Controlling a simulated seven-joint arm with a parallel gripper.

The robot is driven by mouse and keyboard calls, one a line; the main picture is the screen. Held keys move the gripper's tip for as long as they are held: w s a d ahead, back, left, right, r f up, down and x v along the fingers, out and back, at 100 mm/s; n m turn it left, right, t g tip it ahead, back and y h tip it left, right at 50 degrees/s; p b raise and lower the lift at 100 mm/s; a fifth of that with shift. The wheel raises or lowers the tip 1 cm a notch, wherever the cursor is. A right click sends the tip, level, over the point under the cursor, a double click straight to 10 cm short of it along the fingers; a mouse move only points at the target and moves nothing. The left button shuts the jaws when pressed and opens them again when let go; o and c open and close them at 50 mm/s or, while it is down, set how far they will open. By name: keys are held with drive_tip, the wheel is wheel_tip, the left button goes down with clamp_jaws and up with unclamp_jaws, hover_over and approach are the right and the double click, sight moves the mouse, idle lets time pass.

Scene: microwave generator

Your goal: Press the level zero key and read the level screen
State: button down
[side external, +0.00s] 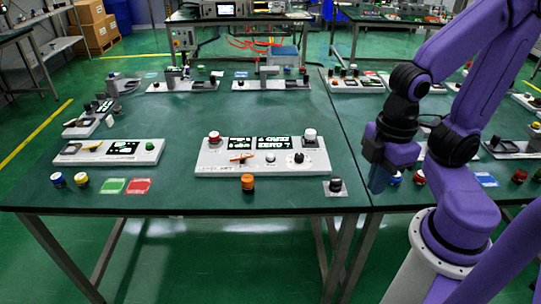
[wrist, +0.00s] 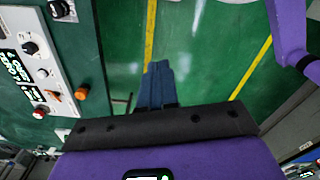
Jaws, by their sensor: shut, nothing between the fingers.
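A white panel marked "LEVEL SET" (side external: 215,169) lies on the green table. It carries two dark screens; the right screen (side external: 273,142) shows large white characters that seem to include "ZERO", the left screen (side external: 240,143) smaller text. It also has a red button (side external: 214,136), an orange lever (side external: 241,157), a small pale button (side external: 270,158) and a black knob (side external: 298,158). Which is the level zero key I cannot tell. My gripper (side external: 378,188) is shut and empty, right of the panel, pointing down. In the wrist view its blue fingers (wrist: 158,68) are together, over the floor.
An orange button (side external: 248,182) and a black knob on a plate (side external: 335,187) stand by the table's front edge. Another white panel (side external: 110,152) is at left, with green and red cards (side external: 138,186) before it. More devices line the back. Bare table (side external: 190,190) lies between.

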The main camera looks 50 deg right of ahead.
idle(0.3)
drive_tip(key=w+a+f+m+t+y, duration=0.15)
drive_tip(key=w+a, duration=0.25)
drive_tip(key=w, duration=0.7)
drive_tip(key=m+t+h, duration=0.2)
drive_tip(key=m+t, duration=0.1)
drive_tip(key=t, duration=0.5)
hover_over(272, 157)
wheel_tip(272, 157, down, 8)
drive_tip(key=shift+d+f+g, duration=0.1)
drive_tip(key=shift+g, duration=0.15)
drive_tip(key=shift+f, duration=0.1)
drive_tip(key=shift+f, duration=4.3)
